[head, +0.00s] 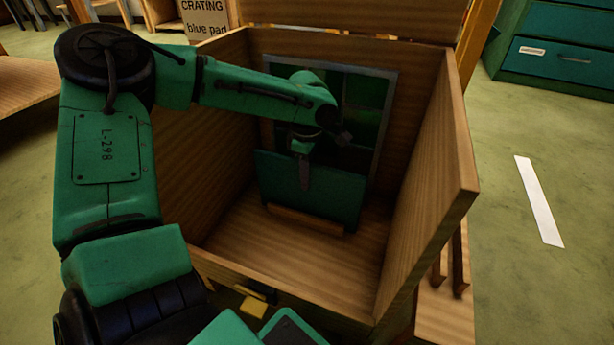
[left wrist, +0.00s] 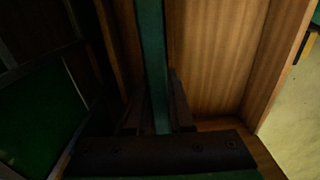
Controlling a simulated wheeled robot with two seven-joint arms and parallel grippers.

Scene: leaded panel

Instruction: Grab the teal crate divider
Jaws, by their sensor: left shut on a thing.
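The teal crate divider (head: 325,192) is a flat upright board inside the wooden crate (head: 260,238), in front of the leaded panel (head: 380,90) with its green panes and grey frame. My left gripper (head: 304,172) reaches down into the crate and is shut on the divider's upper edge. In the left wrist view the divider (left wrist: 152,60) runs as a narrow teal strip between my left gripper's fingers (left wrist: 155,115). The panel (left wrist: 40,125) shows dark green at the left of that view. The divider's lower edge is by a wooden strip (head: 305,219) on the crate floor. My right gripper is not seen.
The crate's right wall (head: 430,190) and its raised lid (head: 355,15) bound the space around my arm. A sign (head: 207,20) reads "CRATING blue pad". A teal drawer cabinet (head: 560,55) stands at the back right. The floor right of the crate is open, with a white strip (head: 539,200).

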